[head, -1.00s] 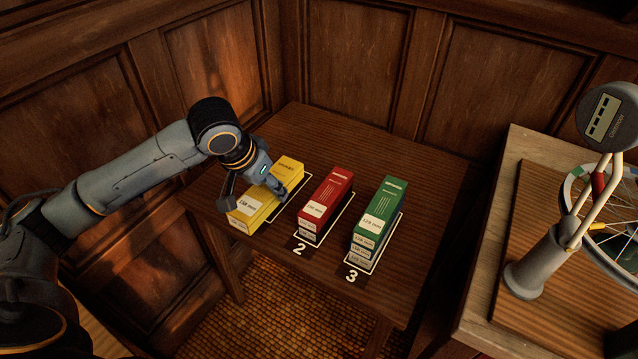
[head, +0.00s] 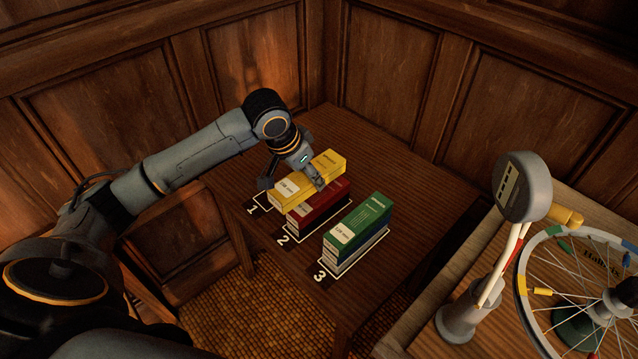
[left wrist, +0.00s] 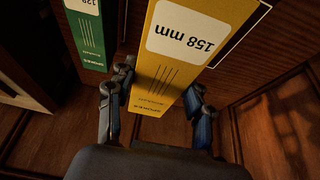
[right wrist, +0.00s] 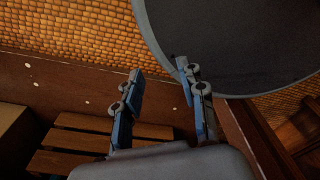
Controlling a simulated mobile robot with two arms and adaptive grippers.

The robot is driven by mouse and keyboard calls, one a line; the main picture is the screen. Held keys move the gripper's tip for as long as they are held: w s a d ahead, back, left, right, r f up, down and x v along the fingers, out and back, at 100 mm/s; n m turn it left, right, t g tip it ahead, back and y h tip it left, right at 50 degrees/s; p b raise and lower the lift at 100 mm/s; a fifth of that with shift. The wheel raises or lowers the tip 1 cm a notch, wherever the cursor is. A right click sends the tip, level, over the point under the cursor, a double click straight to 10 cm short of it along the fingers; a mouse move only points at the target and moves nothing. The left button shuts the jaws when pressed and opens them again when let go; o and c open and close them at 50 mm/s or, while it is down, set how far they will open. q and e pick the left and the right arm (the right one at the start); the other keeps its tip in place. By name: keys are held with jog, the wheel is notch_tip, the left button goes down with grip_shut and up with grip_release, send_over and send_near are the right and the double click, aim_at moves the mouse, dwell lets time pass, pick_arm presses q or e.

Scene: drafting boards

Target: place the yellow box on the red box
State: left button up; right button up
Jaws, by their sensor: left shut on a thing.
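The yellow box (head: 325,165) is in the grip of my left gripper (head: 293,181). In the left wrist view the yellow box (left wrist: 168,75), labelled 158 mm, lies between the two fingers. It is level over the red box (head: 322,206) and hides most of its top. I cannot tell whether the two boxes touch. The red box stands at the mark numbered 2. My right gripper (right wrist: 160,88) shows only in its wrist view, its fingers apart with nothing between them.
The green box (head: 362,222) stands at mark 3, close right of the red one. Mark 1 (head: 254,208) is bare. The wooden table is clear behind the boxes. A second bench at right carries a gauge on a stand (head: 522,187) and a spoked wheel (head: 549,262).

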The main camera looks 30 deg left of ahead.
pick_arm(q)
jog(key=w+f, duration=0.5)
jog(key=shift+f, duration=0.2)
jog(key=shift+w+a+f, duration=0.1)
jog(key=shift+w+f, duration=0.2)
notch_tip(320, 180, down, 3)
jog(key=shift+p, duration=0.45)
jog(key=shift+f, duration=0.15)
jog(key=o, duration=1.3)
jog(key=shift+o, duration=0.2)
pick_arm(e)
jog(key=shift+w+d+r, duration=0.5)
jog(key=shift+d+r, duration=0.05)
jog(key=shift+d, duration=0.05)
jog(key=shift+d, duration=0.1)
jog(key=shift+d, duration=0.1)
